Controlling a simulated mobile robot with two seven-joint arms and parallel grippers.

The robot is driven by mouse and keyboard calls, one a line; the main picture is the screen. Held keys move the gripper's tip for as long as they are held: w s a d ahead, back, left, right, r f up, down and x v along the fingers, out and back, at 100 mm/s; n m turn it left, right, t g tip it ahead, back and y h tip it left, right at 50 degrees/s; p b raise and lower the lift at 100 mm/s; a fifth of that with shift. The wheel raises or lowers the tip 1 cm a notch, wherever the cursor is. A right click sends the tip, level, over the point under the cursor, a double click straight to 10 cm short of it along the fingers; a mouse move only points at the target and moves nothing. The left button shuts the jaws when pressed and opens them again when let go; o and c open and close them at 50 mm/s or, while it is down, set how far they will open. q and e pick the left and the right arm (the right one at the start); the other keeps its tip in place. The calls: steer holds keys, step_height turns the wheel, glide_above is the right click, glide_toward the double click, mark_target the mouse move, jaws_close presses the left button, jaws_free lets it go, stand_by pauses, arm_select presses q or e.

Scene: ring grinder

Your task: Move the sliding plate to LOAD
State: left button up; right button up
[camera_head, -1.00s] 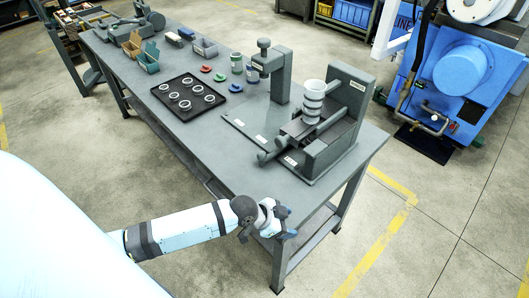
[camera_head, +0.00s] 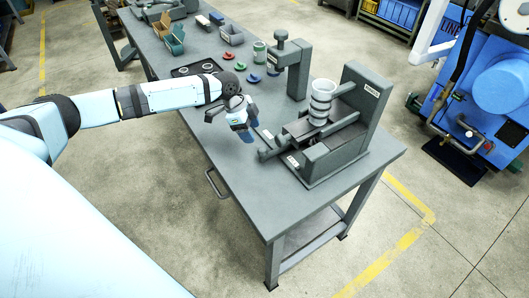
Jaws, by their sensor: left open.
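The grey ring grinder (camera_head: 364,98) stands at the near right of the workbench. A pale stack of rings (camera_head: 321,100) stands upright on it. The dark sliding plate (camera_head: 297,128) appears to lie low beside the stack, its outline partly unclear. A grey bar with a rounded end (camera_head: 266,155) sticks out at the front left of the machine. Small white labels (camera_head: 292,161) are too small to read. My left gripper (camera_head: 246,132) is open and empty, left of the bar's end and apart from it. My right gripper is not in view.
A grey post with a knob (camera_head: 296,68) stands behind the grinder. Red, green and blue pieces (camera_head: 229,56), cans (camera_head: 259,52) and bins (camera_head: 231,37) sit farther back. The bench's near corner (camera_head: 270,215) is clear. A blue machine (camera_head: 498,85) stands at right.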

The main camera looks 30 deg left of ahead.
mark_target(261, 148)
arm_select(q)
steer(key=p+x, duration=0.1)
steer(key=x, duration=1)
steer(key=shift+w+d+f, duration=0.1)
steer(key=shift+d+f, duration=0.05)
steer(key=shift+d, duration=0.05)
jaws_close()
